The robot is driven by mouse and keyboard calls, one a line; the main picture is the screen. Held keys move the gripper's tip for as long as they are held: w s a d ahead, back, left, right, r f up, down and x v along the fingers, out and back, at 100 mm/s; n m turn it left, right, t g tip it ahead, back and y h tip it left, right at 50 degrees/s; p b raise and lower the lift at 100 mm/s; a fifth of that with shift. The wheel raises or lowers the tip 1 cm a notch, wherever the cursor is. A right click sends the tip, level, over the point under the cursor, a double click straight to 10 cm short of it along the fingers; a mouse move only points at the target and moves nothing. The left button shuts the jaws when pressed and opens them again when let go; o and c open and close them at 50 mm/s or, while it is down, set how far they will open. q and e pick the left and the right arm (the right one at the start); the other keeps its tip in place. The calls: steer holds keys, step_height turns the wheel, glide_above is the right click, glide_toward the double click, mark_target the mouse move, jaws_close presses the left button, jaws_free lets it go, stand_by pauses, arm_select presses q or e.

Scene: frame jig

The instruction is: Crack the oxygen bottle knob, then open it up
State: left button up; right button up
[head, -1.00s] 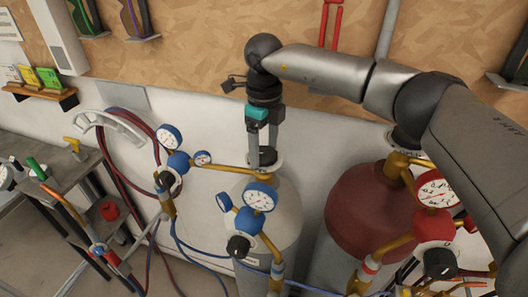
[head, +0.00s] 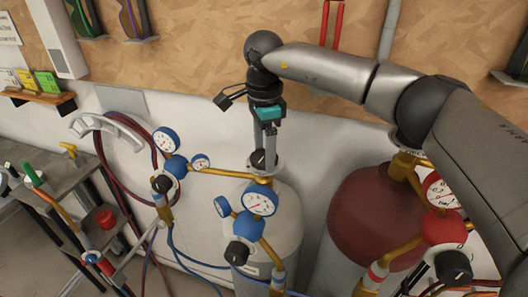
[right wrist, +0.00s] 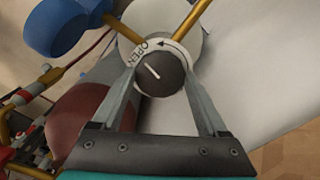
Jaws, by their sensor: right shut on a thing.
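The oxygen bottle (head: 283,210) is a pale grey cylinder with a blue regulator and blue-rimmed gauges (head: 260,199) in front. Its knob (head: 258,161) is a dark round cap on top; in the right wrist view the knob (right wrist: 160,73) shows a white line mark. Behind the knob is a pale disc (right wrist: 140,47) printed OPEN with a curved arrow. My right gripper (head: 264,157) points down from above, shut on the knob. In the right wrist view its fingers (right wrist: 160,82) press on opposite sides of the knob. My left gripper is not in view.
A dark red bottle (head: 372,218) with a red regulator (head: 443,228) stands close on the right, under my right arm. Hoses hang at left near a workbench (head: 75,183) with a torch. The wall is behind.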

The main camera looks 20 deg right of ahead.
mark_target(264, 156)
steer(key=shift+w+r+n, duration=0.1)
steer(key=shift+n, duration=1.1)
steer(key=o, duration=1.3)
steer(key=shift+c, duration=0.2)
step_height(264, 156, up, 15)
steer(key=shift+b, duration=0.3)
steer(key=shift+r, duration=0.15)
